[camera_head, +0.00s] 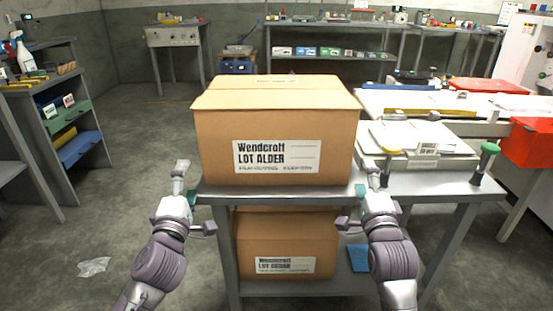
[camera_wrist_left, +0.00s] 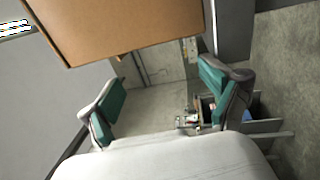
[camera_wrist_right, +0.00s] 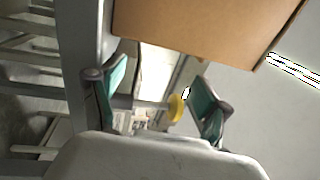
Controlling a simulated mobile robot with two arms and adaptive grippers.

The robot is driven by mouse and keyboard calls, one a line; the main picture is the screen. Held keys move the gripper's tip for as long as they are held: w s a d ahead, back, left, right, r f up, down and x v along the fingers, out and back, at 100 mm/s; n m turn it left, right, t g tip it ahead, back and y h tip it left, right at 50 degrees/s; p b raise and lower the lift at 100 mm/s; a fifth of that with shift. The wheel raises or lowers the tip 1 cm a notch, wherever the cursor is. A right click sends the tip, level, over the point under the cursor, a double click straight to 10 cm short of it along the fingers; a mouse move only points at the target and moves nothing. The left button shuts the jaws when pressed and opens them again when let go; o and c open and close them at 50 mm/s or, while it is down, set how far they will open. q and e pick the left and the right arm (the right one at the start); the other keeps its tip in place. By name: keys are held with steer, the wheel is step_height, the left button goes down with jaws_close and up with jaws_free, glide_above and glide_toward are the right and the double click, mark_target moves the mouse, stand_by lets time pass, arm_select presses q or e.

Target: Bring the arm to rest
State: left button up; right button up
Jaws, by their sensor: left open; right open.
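My left gripper (camera_head: 187,181) is open and empty beside the left side of the cart's top, left of a large cardboard box. In the left wrist view its two green-padded fingers (camera_wrist_left: 170,108) are spread with nothing between them. My right gripper (camera_head: 364,178) is open at the box's right front corner, over the cart's top. In the right wrist view its green-padded fingers (camera_wrist_right: 160,105) are apart and hold nothing. The cardboard box (camera_head: 220,150), labelled "Wendcraft LOT ALDER", stands upright on the grey cart top; its flaps look closed.
A second cardboard box (camera_head: 287,240) sits on the lower shelf with a blue item (camera_head: 358,257) beside it. Right of the box are a paper stack (camera_head: 405,137), a green-topped stamp (camera_head: 488,150) and a red bin (camera_head: 530,143). A shelf unit (camera_head: 60,120) stands left; open floor lies between.

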steer(key=shift+s+f, duration=0.35)
steer(key=shift+s, duration=0.15)
steer(key=shift+r, duration=0.2)
